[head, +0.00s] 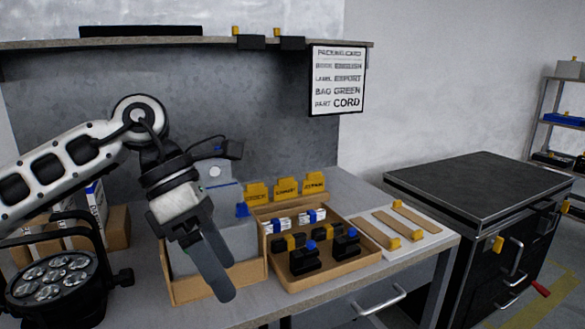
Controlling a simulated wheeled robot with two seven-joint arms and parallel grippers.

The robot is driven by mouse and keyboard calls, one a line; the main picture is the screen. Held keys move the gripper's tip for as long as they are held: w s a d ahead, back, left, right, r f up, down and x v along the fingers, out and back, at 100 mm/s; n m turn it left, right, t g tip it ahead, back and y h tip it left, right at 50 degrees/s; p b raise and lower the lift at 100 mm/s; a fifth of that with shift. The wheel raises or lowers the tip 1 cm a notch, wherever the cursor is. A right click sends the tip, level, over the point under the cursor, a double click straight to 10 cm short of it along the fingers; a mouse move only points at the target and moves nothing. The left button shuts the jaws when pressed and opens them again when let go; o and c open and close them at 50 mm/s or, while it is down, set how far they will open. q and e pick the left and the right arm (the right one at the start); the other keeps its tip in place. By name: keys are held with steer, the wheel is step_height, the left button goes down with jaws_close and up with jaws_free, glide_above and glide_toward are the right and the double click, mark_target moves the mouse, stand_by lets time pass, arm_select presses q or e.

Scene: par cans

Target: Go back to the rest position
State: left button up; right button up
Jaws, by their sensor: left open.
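My left arm (62,163) reaches in from the left. My left gripper (223,274) points downward over the open cardboard box (188,292) at the bench's middle. Its two dark fingers look a little apart, and no object shows between them. It hides part of the box's grey inside. The picture does not settle its height above the box. My right gripper is out of view. A black par can (52,276) with several round lenses stands at the left front of the bench.
Right of the box, a brown tray (330,274) holds black parts and small packs. Yellow cards (286,188) stand behind it. A white board (420,238) bears wooden strips. A sign (337,81) hangs under the shelf (200,42). A black cabinet (480,190) stands right.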

arm_select(q)
steer(key=s+d+n+g+h, duration=0.2)
steer(key=s+d+n+h, duration=0.1)
steer(key=d+h, duration=0.4)
steer(key=s+d+n+g+h, duration=0.1)
steer(key=s+d+n+h, duration=0.2)
steer(key=d+h, duration=0.35)
steer(key=w+a+f+n+t+y, duration=0.4)
steer(key=a+f+n+t, duration=0.15)
steer(key=n+t, duration=0.85)
steer(key=w+a+f+n+t+y, duration=0.35)
steer(key=f+n+t, duration=0.45)
steer(key=n, duration=1)
steer(key=s+a+f+n+g+y, duration=0.3)
steer(key=s+a+f+n+y, duration=0.1)
steer(key=f, duration=0.5)
steer(key=s+a+f+n+g+y, duration=0.2)
steer(key=s+a+f+n+y, duration=0.2)
steer(key=s+f, duration=0.5)
steer(key=a+f+n, duration=0.1)
steer(key=n, duration=0.1)
steer(key=shift+s+n+g+p, duration=0.2)
steer(key=shift+n+g+p, duration=0.1)
steer(key=shift+g+p, duration=0.1)
